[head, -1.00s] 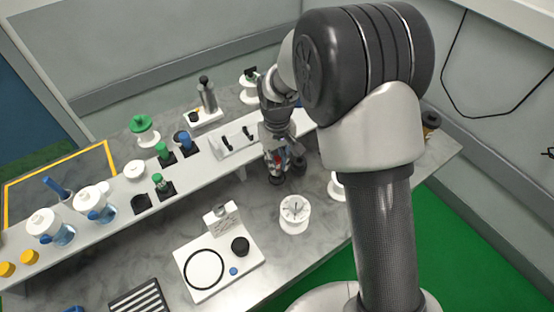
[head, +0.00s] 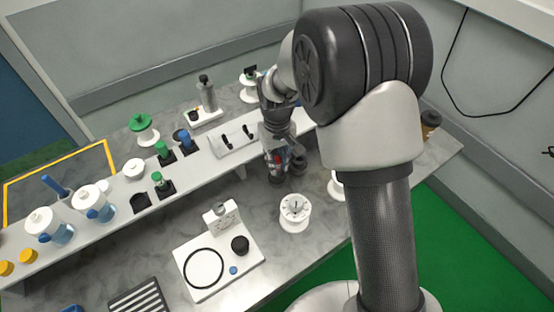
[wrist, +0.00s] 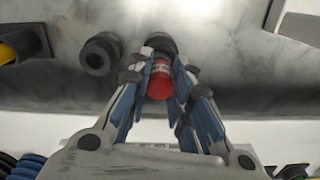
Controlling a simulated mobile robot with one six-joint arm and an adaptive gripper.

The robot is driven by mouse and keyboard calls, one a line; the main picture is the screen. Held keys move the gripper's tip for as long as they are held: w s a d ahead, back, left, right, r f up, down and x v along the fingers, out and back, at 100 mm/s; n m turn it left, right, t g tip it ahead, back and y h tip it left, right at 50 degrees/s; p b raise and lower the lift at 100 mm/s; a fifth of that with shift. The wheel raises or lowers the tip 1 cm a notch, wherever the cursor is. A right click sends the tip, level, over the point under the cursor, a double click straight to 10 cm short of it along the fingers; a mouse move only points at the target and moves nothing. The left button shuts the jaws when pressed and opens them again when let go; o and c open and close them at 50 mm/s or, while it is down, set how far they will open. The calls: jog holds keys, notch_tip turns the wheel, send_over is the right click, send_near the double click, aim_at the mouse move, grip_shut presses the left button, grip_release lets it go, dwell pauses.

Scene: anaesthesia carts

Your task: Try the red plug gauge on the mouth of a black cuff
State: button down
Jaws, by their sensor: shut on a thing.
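My gripper (wrist: 160,88) is shut on the red plug gauge (wrist: 159,82), a short red cylinder with a pale band, between its blue fingers. In the head view my gripper (head: 277,160) hangs low over the bench, with a little red showing. A black cuff (wrist: 161,41) lies just beyond the gauge and is partly hidden by the fingertips. I cannot tell whether the gauge touches its mouth or is in it. A second black cuff (wrist: 100,53) stands to the left, its round opening visible.
A yellow item in a black holder (wrist: 22,45) is at the wrist view's left. A long white shelf (head: 110,222) with blocks and jars runs behind my gripper. A white reel (head: 295,213) and a white plate (head: 205,270) are in front. Bare bench lies between.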

jog(key=shift+f+b, duration=0.4)
jog(key=shift+f, duration=0.5)
dwell(1.7)
jog(key=shift+r, duration=0.15)
dwell(0.7)
jog(key=shift+r+p, duration=2.65)
jog(key=shift+r, duration=0.7)
